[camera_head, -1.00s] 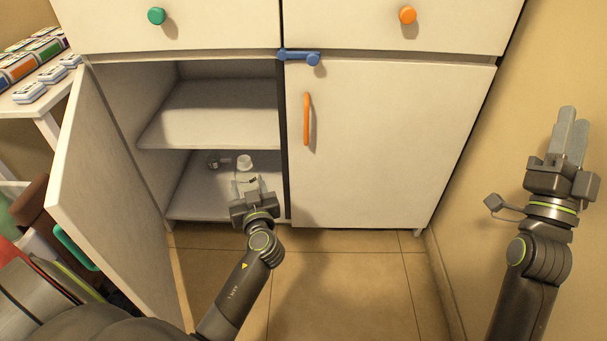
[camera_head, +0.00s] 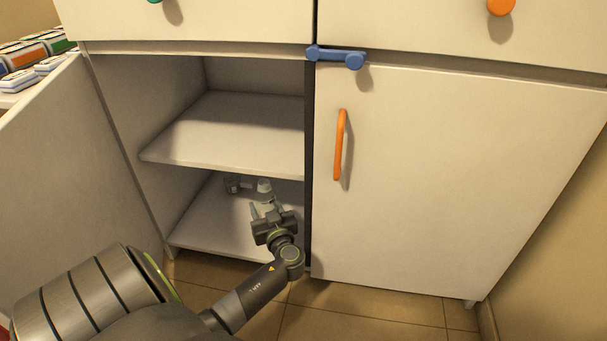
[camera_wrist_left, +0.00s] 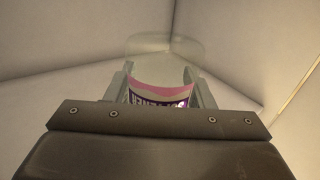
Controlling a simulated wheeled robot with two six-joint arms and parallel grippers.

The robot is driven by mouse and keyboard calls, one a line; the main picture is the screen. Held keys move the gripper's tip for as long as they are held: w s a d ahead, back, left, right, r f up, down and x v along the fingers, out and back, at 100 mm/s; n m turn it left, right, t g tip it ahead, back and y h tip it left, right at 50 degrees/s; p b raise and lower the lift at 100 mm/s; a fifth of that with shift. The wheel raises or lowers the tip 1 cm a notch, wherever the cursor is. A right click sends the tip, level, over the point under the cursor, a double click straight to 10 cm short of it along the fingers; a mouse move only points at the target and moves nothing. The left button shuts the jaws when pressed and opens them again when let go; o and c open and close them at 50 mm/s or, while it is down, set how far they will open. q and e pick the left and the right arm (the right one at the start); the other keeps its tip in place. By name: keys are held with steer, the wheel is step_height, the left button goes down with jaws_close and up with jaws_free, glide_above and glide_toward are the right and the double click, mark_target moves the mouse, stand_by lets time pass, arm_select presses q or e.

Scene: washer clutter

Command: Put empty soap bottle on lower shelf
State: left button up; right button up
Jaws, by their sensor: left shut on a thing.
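The soap bottle is clear, with a pale cap (camera_head: 264,185). In the left wrist view its see-through body and pink and purple label (camera_wrist_left: 160,94) show between the fingers. My left gripper (camera_head: 266,209) is shut on the bottle and reaches inside the open left cupboard, over the lower shelf (camera_head: 215,220) and below the upper shelf (camera_head: 215,135). The gripper hides most of the bottle in the head view. I cannot tell whether its base touches the shelf. My right gripper is out of view.
The left door (camera_head: 70,170) stands open. The right door (camera_head: 440,190), with an orange handle (camera_head: 340,145), is shut. The front left of the lower shelf is clear.

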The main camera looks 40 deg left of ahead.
arm_select(q)
step_height(320, 180, down, 6)
steer(key=b, duration=0.3)
steer(key=shift+r, duration=0.2)
steer(key=shift+f+b, duration=1.4)
steer(key=shift+f, duration=0.45)
steer(key=shift+f, duration=0.1)
steer(key=o, duration=1)
steer(key=shift+c, duration=0.2)
